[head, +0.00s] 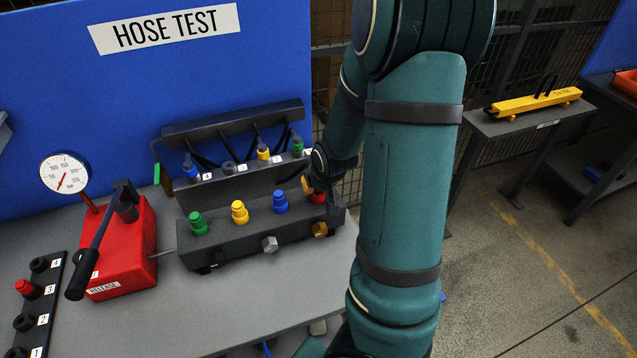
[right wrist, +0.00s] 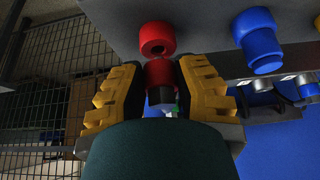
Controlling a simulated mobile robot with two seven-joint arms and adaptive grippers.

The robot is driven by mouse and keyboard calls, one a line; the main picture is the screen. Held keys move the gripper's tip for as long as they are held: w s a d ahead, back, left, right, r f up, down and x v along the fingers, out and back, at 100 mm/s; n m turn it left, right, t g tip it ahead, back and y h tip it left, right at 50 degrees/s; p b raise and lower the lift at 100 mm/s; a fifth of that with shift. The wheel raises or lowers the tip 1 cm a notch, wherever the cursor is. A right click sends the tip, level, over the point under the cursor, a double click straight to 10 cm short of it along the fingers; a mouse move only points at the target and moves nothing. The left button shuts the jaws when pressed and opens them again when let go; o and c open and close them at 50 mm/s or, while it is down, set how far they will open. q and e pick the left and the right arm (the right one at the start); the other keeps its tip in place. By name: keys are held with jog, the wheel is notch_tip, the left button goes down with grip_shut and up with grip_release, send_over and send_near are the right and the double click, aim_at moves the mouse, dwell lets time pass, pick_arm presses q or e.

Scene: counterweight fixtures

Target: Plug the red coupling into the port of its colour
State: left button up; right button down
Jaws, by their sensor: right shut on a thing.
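The red coupling (right wrist: 158,72) is between the yellow-padded fingers of my right gripper (right wrist: 160,88), which is shut on it. The red port (right wrist: 157,38) is just beyond the coupling, roughly in line, with its dark opening partly showing. I cannot tell whether they touch. In the head view the red port (head: 318,197) is at the right end of the dark port block (head: 225,244), partly hidden by my right gripper (head: 306,184). Green (head: 198,223), yellow (head: 239,212) and blue (head: 280,201) ports stand to its left. My left gripper is not in view.
Behind the block is a rack (head: 236,186) with blue (head: 190,168), yellow (head: 263,152) and green (head: 297,145) couplings. A red pump (head: 125,255) with a lever and gauge (head: 65,173) stands left. The bench (head: 250,300) is clear in front.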

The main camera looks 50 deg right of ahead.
jog(key=shift+f, duration=0.3)
dwell(0.4)
jog(key=shift+f+b, duration=0.65)
jog(key=shift+b, duration=0.1)
jog(key=shift+s+a+f, duration=0.1)
jog(key=shift+f, duration=0.1)
dwell(0.3)
jog(key=c, duration=0.6)
grip_release()
jog(key=shift+c, duration=0.2)
jog(key=shift+r, duration=0.1)
